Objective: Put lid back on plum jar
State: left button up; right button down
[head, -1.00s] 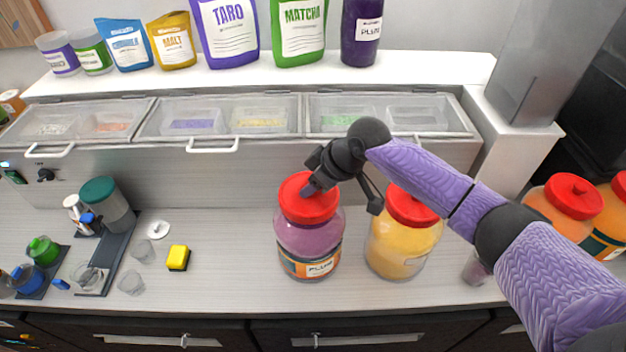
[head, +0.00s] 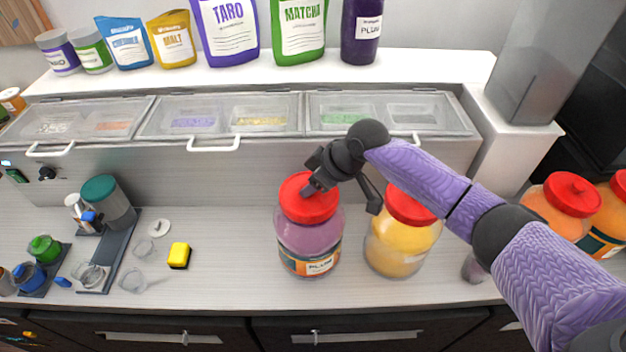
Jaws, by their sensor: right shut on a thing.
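The plum jar (head: 308,240) stands upright on the counter, with purple contents and a label reading PLUM. Its red lid (head: 309,205) sits at the mouth of the jar; I cannot tell whether it is fully seated. My right gripper (head: 318,186) is at the top of the lid and is shut on it, with its fingers partly hidden against the lid's knob. My left gripper is not in view.
A yellow jar with a red lid (head: 398,250) stands close to the right of the plum jar. Orange jars (head: 563,205) are at the far right. A yellow sponge (head: 179,255) and small clear cups lie left. Clear-lidded bins (head: 217,116) line the back.

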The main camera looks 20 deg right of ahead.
dwell(0.3)
grip_release()
dwell(0.3)
notch_tip(320, 180, up, 7)
jog(key=p, duration=0.7)
jog(key=shift+r+p, duration=0.1)
jog(key=shift+p, duration=0.2)
grip_shut()
dwell(0.9)
